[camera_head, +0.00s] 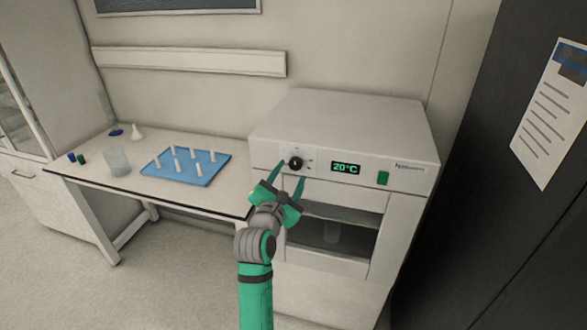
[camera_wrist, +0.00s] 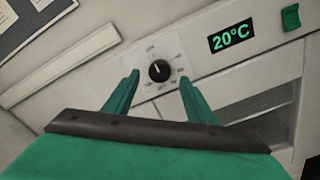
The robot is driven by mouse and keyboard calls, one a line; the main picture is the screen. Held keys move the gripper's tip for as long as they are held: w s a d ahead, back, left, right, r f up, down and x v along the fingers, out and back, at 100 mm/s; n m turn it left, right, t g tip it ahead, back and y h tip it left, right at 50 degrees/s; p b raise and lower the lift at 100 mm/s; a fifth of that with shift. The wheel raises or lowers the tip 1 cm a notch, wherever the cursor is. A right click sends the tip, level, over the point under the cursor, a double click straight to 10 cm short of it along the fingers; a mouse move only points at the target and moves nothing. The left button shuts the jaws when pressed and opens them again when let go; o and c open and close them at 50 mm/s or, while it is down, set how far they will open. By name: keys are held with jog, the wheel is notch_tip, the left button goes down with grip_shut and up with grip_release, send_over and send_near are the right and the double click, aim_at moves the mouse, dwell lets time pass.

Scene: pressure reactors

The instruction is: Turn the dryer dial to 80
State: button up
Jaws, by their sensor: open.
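The dryer (camera_head: 340,125) is a white box with a glass-fronted chamber below its panel. Its round black dial (camera_head: 296,163) sits on the left of the front panel, and it also shows in the wrist view (camera_wrist: 159,71) with small marks around it. The green display (camera_head: 345,168) reads 20°C, as it does in the wrist view (camera_wrist: 232,35). My green gripper (camera_head: 282,175) is open in front of the panel. In the wrist view its fingers (camera_wrist: 158,82) stand on either side of the dial, apart from it. The fingertips' distance from the panel is hard to tell.
A green switch (camera_head: 383,178) is right of the display. On the left, a table (camera_head: 105,150) holds a blue rack (camera_head: 190,179) with several white pegs and a beaker (camera_head: 117,161). A dark cabinet (camera_head: 490,190) stands close on the right.

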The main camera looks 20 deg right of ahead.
aim_at(295, 166)
jog(key=shift+x, duration=2.1)
jog(key=shift+s+d, duration=0.1)
jog(key=c, duration=1)
